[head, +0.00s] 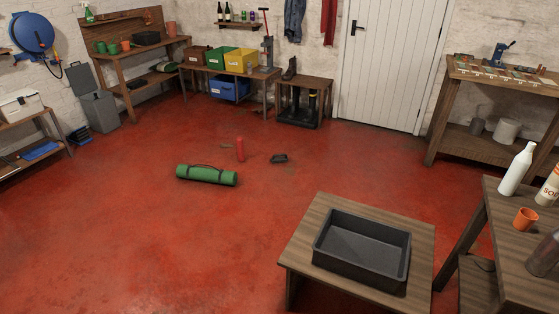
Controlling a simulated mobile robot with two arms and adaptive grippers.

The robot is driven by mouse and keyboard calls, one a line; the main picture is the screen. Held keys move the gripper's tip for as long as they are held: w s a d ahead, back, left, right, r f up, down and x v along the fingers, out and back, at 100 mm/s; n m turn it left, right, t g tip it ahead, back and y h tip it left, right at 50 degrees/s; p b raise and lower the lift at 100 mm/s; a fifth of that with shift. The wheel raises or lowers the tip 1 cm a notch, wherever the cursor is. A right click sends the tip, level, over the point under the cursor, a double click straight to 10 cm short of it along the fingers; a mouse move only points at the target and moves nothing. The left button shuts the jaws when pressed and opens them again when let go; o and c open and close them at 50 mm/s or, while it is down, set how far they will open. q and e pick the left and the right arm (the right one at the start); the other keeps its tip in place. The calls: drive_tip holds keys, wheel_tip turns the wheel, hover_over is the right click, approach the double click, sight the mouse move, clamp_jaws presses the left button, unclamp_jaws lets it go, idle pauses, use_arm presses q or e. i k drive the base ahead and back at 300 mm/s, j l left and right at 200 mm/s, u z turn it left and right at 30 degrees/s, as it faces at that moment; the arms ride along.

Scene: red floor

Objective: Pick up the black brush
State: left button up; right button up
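A small dark object (279,158), likely the black brush, lies on the red floor near the middle of the head view. It is too small to make out its bristles or handle. Neither of my grippers is in the head view.
A rolled green mat (206,175) lies on the floor left of the dark object. A low wooden table (300,246) with a dark grey tray (361,281) stands front right, beside a taller table (510,235) with bottles. The floor at front left is clear.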

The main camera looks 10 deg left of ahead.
sight(285, 159)
drive_tip(key=i+j+u, duration=0.8)
drive_tip(key=i+u, duration=0.2)
drive_tip(key=i, duration=0.15)
drive_tip(key=i+j+u, duration=0.1)
drive_tip(key=i+u, duration=0.35)
drive_tip(key=i+l+z, duration=0.1)
drive_tip(key=i+z, duration=0.75)
drive_tip(key=i+j+z, duration=0.25)
drive_tip(key=i+z, duration=0.2)
drive_tip(key=i+l+z, duration=0.25)
drive_tip(key=i+z, duration=0.15)
drive_tip(key=i, duration=0.55)
drive_tip(key=i+j+z, duration=0.1)
drive_tip(key=i+z, duration=0.3)
drive_tip(key=i, duration=0.55)
